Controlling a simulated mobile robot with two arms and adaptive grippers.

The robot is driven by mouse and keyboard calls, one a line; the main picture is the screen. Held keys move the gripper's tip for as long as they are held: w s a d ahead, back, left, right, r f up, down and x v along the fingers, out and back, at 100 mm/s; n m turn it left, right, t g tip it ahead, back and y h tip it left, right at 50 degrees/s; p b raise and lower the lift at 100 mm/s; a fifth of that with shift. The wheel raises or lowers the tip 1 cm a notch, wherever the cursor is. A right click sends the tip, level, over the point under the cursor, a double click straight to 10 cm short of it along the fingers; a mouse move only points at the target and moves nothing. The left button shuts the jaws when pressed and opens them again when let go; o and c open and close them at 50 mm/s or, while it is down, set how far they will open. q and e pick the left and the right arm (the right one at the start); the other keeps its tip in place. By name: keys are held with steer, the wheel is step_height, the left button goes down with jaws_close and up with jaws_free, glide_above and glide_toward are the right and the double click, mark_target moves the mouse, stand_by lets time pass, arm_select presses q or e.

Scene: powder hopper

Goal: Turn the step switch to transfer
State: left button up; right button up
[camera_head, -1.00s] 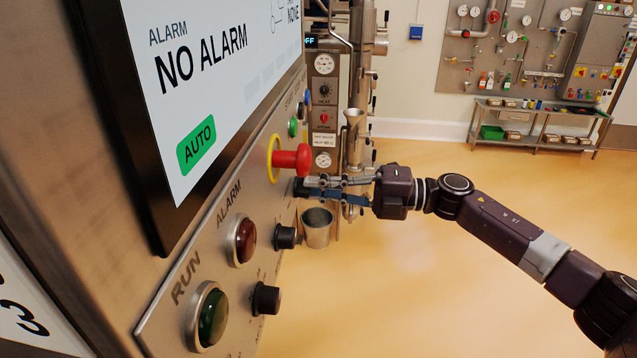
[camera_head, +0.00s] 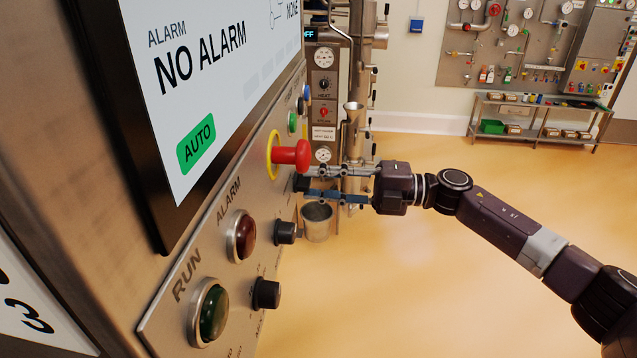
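Black rotary knobs stand out from the steel control panel (camera_head: 190,318). Their small labels are too oblique to read, so I cannot tell from lettering which is the step switch. The far black knob (camera_head: 301,183) is just below the red mushroom button (camera_head: 290,155) and partly hidden by my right gripper (camera_head: 308,182). That gripper comes from the right, its grey finger above and blue finger below, spread apart with the far knob between or just behind the tips. Contact is not clear. The middle knob (camera_head: 285,232) and near knob (camera_head: 266,294) are untouched. My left gripper is not in view.
The red mushroom button is very close above the upper finger. Red (camera_head: 241,236) and green (camera_head: 209,312) lamps sit left of the knobs. A screen (camera_head: 215,80) reads "NO ALARM" and "AUTO". A metal bucket (camera_head: 317,222) is behind the gripper. Open floor lies right.

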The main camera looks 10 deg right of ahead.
steer(key=v, duration=1.2)
